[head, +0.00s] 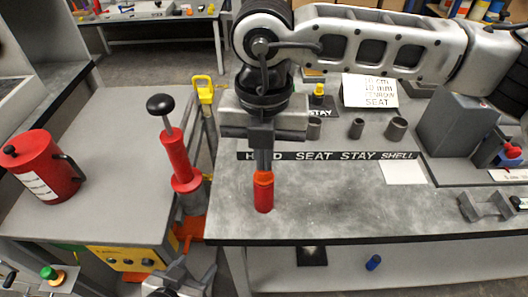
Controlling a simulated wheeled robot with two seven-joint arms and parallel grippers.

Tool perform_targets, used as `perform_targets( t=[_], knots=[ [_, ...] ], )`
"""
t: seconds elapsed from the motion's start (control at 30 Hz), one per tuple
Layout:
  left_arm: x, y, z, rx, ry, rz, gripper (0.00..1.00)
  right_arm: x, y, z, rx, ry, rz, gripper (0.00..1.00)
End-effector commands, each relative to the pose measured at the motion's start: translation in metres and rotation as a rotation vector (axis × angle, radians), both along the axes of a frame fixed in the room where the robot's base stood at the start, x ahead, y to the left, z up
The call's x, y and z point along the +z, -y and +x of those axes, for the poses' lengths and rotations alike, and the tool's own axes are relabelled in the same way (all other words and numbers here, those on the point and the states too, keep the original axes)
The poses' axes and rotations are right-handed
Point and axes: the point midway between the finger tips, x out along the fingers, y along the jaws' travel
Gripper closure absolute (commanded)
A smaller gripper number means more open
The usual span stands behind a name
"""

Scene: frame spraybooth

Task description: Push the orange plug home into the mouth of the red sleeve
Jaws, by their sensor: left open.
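The red sleeve (264,198) stands upright on the grey bench near its front edge. The orange plug (263,178) is at the sleeve's mouth, with an orange band showing above the red. My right gripper (263,166) points straight down over the sleeve, its fingers shut on the plug's upper part. The fingers hide the top of the plug, and how deep it sits inside the sleeve is hidden. My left gripper (182,284) is open, low at the bottom edge of the view, away from the sleeve and partly cut off.
Grey hollow cylinders (356,129) and a white sign (370,91) stand behind on the bench. A white card (403,172) lies to the right. A red pump with a black knob (178,158) and a red can (42,168) are left. Bench around the sleeve is clear.

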Motion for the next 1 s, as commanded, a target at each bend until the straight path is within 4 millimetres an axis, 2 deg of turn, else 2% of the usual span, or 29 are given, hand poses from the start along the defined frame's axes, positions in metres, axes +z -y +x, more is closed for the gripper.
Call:
perform_targets(
  t=[0.23, 0.47, 0.8, 1.0],
  knots=[
    [-0.008, -0.001, -0.001, 0.000, -0.004, 0.002, 0.43, -0.007, 0.000, 0.000, 0.000, -0.002, -0.002, 1.00],
    [-0.006, -0.001, -0.003, 0.001, -0.006, 0.002, 0.43, -0.004, 0.000, 0.000, 0.000, -0.002, -0.002, 1.00],
    [0.002, -0.001, -0.005, 0.000, -0.011, 0.002, 0.43, 0.026, 0.000, 0.000, 0.000, 0.000, -0.001, 1.00],
    [0.002, -0.001, -0.005, 0.000, -0.012, 0.002, 0.43, 0.030, 0.000, 0.000, 0.001, -0.001, -0.001, 1.00]
  ],
)
